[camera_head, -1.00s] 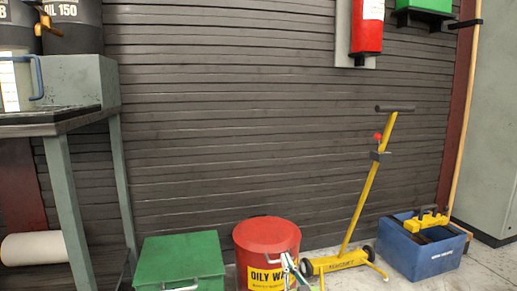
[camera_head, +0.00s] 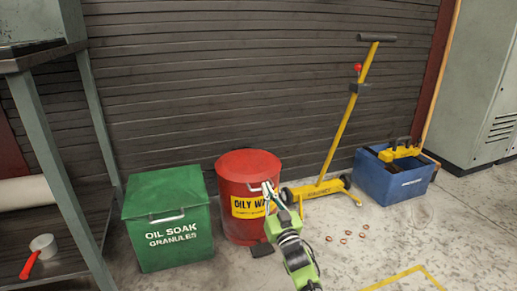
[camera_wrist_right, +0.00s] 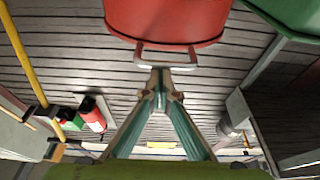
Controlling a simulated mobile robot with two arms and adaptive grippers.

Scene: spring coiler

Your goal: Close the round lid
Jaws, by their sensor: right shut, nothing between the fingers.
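The red oily-waste can (camera_head: 237,205) stands on the floor against the wall. Its round red lid (camera_head: 248,163) lies flat on top and looks down on the rim. A light handle (camera_head: 258,186) sticks out at the lid's front edge; it also shows in the wrist view (camera_wrist_right: 166,57). My right gripper (camera_head: 268,187) is at the right end of this handle, with its fingers together and empty. In the wrist view the fingertips (camera_wrist_right: 160,75) are close to the handle; I cannot tell if they touch. My left gripper is out of view.
A green oil-soak box (camera_head: 168,222) stands left of the can. A yellow wheeled tool (camera_head: 340,135) and a blue crate (camera_head: 388,182) stand to the right. Several small rings (camera_head: 346,238) lie on the floor. A workbench leg (camera_head: 60,170) is at left.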

